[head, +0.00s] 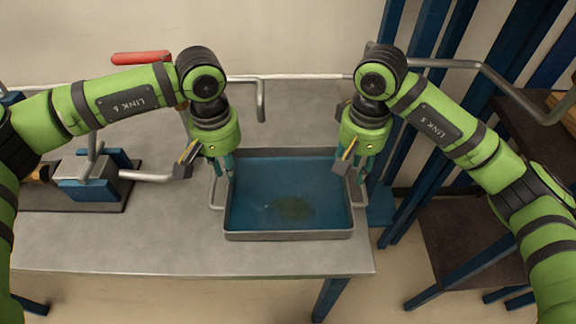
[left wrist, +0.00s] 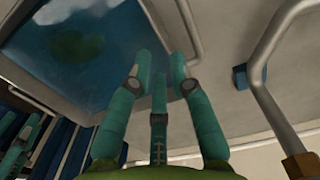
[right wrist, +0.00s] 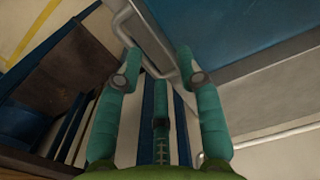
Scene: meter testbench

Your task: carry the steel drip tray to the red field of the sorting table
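The steel drip tray (head: 290,236) sits at the right end of the grey bench, holding blue liquid with a greenish patch. It has a bar handle on each side. My left gripper (head: 225,168) points down at the left handle (head: 214,190); its fingers are apart, with the handle just beyond the tips in the left wrist view (left wrist: 188,28). My right gripper (head: 358,172) is at the right handle (head: 363,188); its fingers are spread, with the handle (right wrist: 140,40) between or just past the tips. Contact cannot be told. No red field is in view.
A pipe fixture with blue clamps (head: 92,180) stands on the bench (head: 150,240) at left, with a red-handled part (head: 140,57) behind. Pipes run along the back. Blue posts (head: 450,90) and a dark brown shelf unit (head: 455,230) stand right of the bench, across a gap.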

